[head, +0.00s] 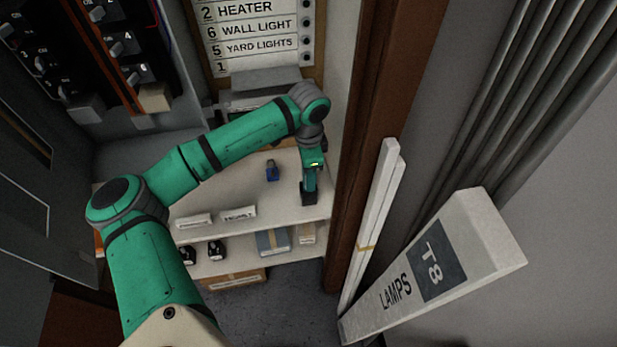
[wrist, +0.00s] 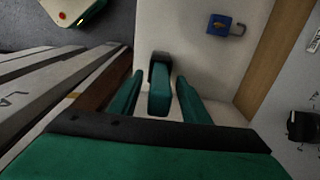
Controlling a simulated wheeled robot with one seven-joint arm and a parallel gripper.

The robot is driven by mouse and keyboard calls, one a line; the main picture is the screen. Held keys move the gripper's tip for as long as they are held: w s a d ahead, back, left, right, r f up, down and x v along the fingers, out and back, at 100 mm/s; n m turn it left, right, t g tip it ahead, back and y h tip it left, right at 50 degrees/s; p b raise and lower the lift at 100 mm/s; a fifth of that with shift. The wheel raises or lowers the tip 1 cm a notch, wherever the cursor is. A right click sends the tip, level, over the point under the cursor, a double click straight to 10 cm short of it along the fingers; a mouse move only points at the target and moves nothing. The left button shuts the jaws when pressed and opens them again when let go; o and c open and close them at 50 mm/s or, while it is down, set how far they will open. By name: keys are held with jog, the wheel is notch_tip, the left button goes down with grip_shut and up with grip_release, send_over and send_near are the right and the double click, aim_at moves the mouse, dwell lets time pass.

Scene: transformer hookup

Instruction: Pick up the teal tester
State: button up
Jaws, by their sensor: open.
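The teal tester (wrist: 159,98) stands out from the pale shelf top in the wrist view, a narrow teal body with a dark end. It lies between the two teal fingers of my gripper (wrist: 160,84), with a visible gap on each side. The fingers are open and not closed on it. In the head view my gripper (head: 310,181) points down over the right end of the upper shelf. The dark end of the tester (head: 308,198) shows just below it; the arm and fingers hide most of the rest.
A blue padlock (head: 272,171) lies on the upper shelf (head: 240,190), left of my gripper. White label blocks (head: 239,214) stand along the front edge. A brown door post (head: 362,130) rises close on the right, with a T8 lamps box (head: 440,265) beyond.

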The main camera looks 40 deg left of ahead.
grip_shut()
